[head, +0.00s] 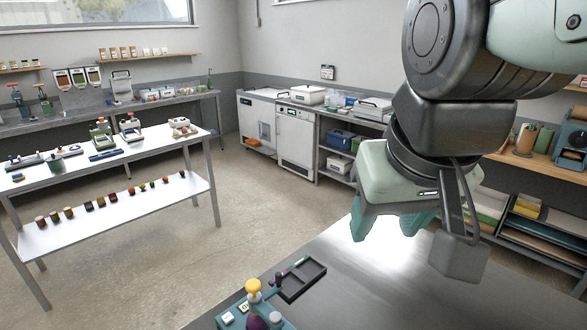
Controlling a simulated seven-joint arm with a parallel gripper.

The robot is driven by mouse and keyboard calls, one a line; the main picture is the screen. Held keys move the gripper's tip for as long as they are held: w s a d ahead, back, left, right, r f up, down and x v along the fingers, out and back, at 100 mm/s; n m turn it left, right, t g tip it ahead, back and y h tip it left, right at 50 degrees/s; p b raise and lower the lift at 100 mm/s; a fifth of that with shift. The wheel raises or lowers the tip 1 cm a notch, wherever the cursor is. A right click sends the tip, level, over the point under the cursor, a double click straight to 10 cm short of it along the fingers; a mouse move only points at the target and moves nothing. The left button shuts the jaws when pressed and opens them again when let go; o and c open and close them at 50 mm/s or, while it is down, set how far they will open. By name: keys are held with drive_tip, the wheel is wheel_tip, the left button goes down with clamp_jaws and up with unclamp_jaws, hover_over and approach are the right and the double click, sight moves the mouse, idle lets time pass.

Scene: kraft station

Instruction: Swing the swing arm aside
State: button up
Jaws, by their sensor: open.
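A small teal device (228,318) sits at the bottom edge of the head view, on the near table, and is partly cut off by the frame. It has a yellow rounded knob (253,286) on top, a dark purple rounded part (257,322) and small pale labelled patches. A thin bar at its right side may be the swing arm, but it is too small to tell. My gripper (389,228) hangs above the table, up and to the right of the device, clear of it. Its teal fingers point down, open, with nothing seen between them.
A dark compartment tray (302,282) with a slim green and pink item stands beside the device. The grey tabletop (350,300) to the right is bare. A white bench (125,160) with tools is far left, shelves (540,215) far right.

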drive_tip(key=w+a+f, duration=0.2)
drive_tip(key=w, duration=0.1)
drive_tip(key=w+a+f+n+g, duration=0.1)
drive_tip(key=w+a+f, duration=0.1)
drive_tip(key=w, duration=0.2)
drive_tip(key=w+a+f+n+g, duration=0.1)
drive_tip(key=w+a, duration=0.1)
drive_tip(key=w, duration=0.2)
drive_tip(key=shift+w+f, duration=0.25)
drive_tip(key=shift+f, duration=0.15)
drive_tip(key=shift+c, duration=0.7)
drive_tip(key=n+g, duration=0.3)
approach(278, 274)
drive_tip(key=shift+a, duration=0.1)
wheel_tip(278, 274, down, 11)
drive_tip(key=shift+r, duration=0.2)
clamp_jaws()
